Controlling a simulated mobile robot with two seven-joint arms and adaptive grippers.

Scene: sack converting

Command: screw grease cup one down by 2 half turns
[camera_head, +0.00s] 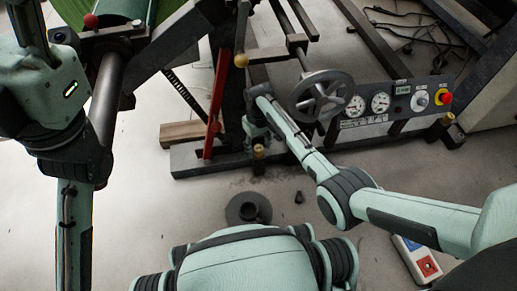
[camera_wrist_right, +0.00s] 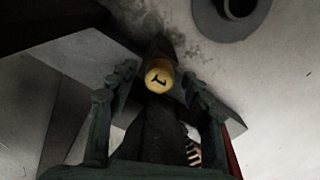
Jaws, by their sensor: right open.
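Grease cup one (camera_wrist_right: 159,75) is a round yellow cap with a dark mark like a 1 on its top. In the right wrist view it lies between the fingertips of my right gripper (camera_wrist_right: 157,82), with gaps on both sides. My right gripper is open and empty. In the head view my right gripper (camera_head: 258,136) points down just above a small brass-coloured cup (camera_head: 258,152) at the edge of the dark machine base. I cannot tell how far the fingertips reach around the cup. My left arm shows at the left; its gripper is out of view.
A red lever (camera_head: 217,105) stands left of my right gripper, and a handwheel (camera_head: 321,95) right of it. A gauge panel (camera_head: 390,103) has a red stop button. Another brass cup (camera_head: 448,118) is below the panel. A dark round dish (camera_head: 248,209) lies on the floor.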

